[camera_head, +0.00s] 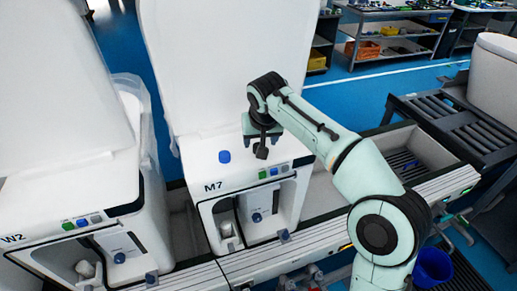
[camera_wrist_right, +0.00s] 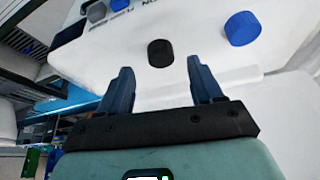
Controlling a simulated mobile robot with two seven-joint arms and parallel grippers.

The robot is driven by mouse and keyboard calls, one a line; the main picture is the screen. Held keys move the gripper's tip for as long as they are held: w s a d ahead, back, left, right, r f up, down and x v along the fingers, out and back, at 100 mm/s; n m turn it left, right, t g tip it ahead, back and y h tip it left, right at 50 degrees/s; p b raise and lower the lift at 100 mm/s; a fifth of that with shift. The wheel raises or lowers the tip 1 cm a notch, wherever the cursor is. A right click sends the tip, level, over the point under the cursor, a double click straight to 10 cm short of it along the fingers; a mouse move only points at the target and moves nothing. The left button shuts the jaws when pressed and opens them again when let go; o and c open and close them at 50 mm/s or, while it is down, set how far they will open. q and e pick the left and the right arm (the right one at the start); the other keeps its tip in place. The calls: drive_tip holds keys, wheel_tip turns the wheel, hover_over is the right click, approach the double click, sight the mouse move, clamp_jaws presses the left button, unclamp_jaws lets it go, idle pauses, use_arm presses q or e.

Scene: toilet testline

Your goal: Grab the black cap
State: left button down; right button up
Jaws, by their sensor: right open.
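The black cap (camera_wrist_right: 160,52) stands on the white top of the M7 unit. In the right wrist view it lies just beyond and between my two fingertips, with clear space around it. My right gripper (camera_wrist_right: 159,68) is open and empty, its fingers pointing at the cap. In the head view my right gripper (camera_head: 262,140) hangs over the M7 top, and the black cap (camera_head: 261,153) shows just below it, partly hidden. My left gripper is not in view.
A blue cap (camera_head: 224,156) stands on the same top, left of the black one; it also shows in the wrist view (camera_wrist_right: 242,28). A tall white panel (camera_head: 225,60) rises behind. Unit W2 (camera_head: 50,235) stands to the left, and a roller conveyor (camera_head: 440,115) is at the right.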

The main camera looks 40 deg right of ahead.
sight(259, 143)
drive_tip(key=x, duration=0.3)
drive_tip(key=shift+f, duration=0.15)
drive_tip(key=c, duration=1.1)
